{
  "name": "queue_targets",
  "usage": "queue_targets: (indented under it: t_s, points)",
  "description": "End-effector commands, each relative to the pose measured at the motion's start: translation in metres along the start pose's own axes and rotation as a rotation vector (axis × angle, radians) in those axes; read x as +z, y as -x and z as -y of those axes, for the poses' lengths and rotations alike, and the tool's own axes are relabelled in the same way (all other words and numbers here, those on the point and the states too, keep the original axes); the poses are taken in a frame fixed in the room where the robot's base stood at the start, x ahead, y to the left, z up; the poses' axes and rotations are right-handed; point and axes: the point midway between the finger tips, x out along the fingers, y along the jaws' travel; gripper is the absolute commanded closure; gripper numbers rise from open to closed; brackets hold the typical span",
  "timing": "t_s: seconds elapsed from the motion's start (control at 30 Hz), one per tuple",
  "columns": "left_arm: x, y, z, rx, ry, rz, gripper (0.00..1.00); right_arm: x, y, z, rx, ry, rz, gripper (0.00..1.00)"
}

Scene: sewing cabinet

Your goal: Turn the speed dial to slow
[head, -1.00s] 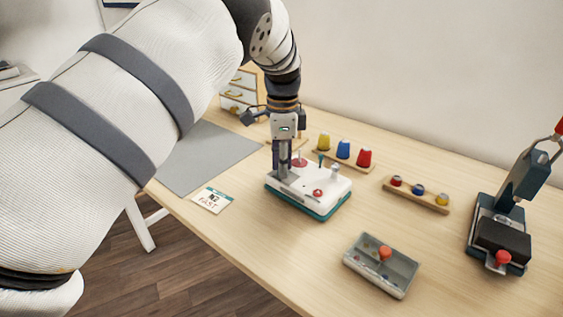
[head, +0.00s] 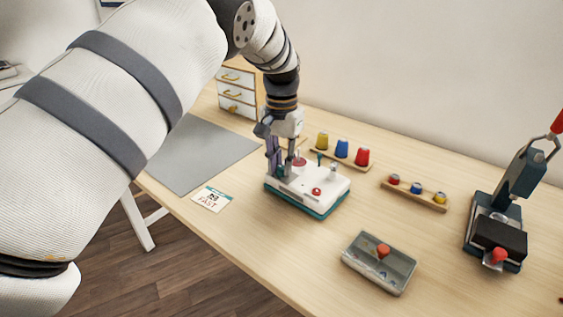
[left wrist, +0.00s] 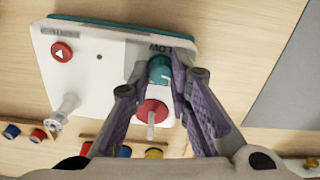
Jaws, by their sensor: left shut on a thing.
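The white machine (head: 322,184) with a teal base stands on the table. Its teal speed dial (left wrist: 159,69) shows in the left wrist view, beside printed letters reading "LOW", with any letter before them covered. My left gripper (head: 281,174) reaches down onto the machine's left end. In the left wrist view my left gripper (left wrist: 160,78) has its purple-padded fingers on both sides of the dial, shut on it. The dial's pointer cannot be made out. In the head view the fingers mostly hide the dial. My right gripper is not in view.
A red button (head: 316,191) and a spool pin (head: 334,169) are on the machine. A card (head: 211,199) reading "FAST" lies in front. A parts box (head: 379,263), spool racks (head: 416,194) and a press (head: 499,232) stand rightward. A grey mat (head: 200,153) lies leftward.

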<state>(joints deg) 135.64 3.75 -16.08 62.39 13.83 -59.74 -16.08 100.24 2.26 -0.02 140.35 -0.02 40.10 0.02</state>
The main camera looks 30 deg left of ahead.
Motion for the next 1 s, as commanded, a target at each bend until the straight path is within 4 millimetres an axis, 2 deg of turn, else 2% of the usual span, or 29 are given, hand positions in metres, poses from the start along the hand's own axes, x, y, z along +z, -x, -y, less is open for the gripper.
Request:
queue_targets:
  t_s: [1.0]
  points:
    - [0.0008,-0.0018,0.0003,-0.003,0.962,0.003,1.00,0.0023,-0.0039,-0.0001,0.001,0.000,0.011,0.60]
